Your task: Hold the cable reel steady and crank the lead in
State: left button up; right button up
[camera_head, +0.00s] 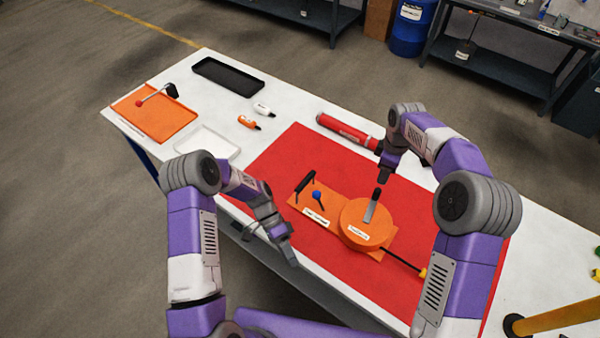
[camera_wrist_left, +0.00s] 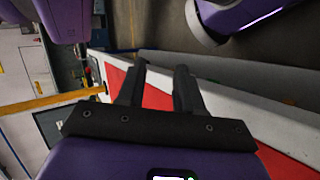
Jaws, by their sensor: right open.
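The cable reel is an orange round drum (camera_head: 355,236) on an orange base plate (camera_head: 297,203) in the head view. A grey crank arm with a black grip (camera_head: 376,193) stands on the drum. The plate carries a black bar handle (camera_head: 305,183) and a blue knob (camera_head: 317,195). The black lead (camera_head: 400,259) runs from the drum to a yellow end (camera_head: 423,273). My left gripper (camera_head: 291,258) is open and empty near the table's front edge, apart from the plate; its fingers show in the left wrist view (camera_wrist_left: 160,75). My right gripper (camera_head: 384,177) is open just above the crank grip.
A red mat (camera_head: 280,158) lies under the reel. A red cylinder (camera_head: 348,131) lies behind it. A yellow bar (camera_head: 560,317) is at lower right.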

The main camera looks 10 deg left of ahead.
pick_arm(q)
jog(key=w+r+m, duration=0.2)
jog(key=shift+w+a+r+g, duration=0.15)
jog(key=shift+w+r+g, duration=0.1)
jog(key=shift+r+g, duration=0.15)
jog(key=w+y, duration=0.1)
jog(key=w, duration=0.1)
jog(key=w+t+y, duration=0.1)
jog(key=w, duration=0.1)
jog(key=w+r+m+t+y, duration=0.1)
jog(key=w, duration=0.1)
jog(key=shift+d+y, duration=0.3)
jog(key=shift+y, duration=0.1)
jog(key=w+d+r+t+y, duration=0.2)
jog(key=w+r+t, duration=0.1)
jog(key=w, duration=0.4)
notch_tip(320, 180, up, 2)
jog(key=n+t, duration=0.3)
jog(key=n, duration=0.2)
send_over(302, 182)
jog(key=s+d, duration=0.2)
jog(key=shift+w+a+n, duration=0.9)
jog(key=shift+w+a, duration=0.05)
jog(key=shift+a, duration=0.15)
jog(key=shift+w+a+f+n, duration=0.15)
jog(key=shift+f+n, duration=0.05)
jog(key=shift+n, duration=0.1)
jog(key=shift+f, duration=0.4)
jog(key=x, duration=0.6)
jog(key=shift+f, duration=0.2)
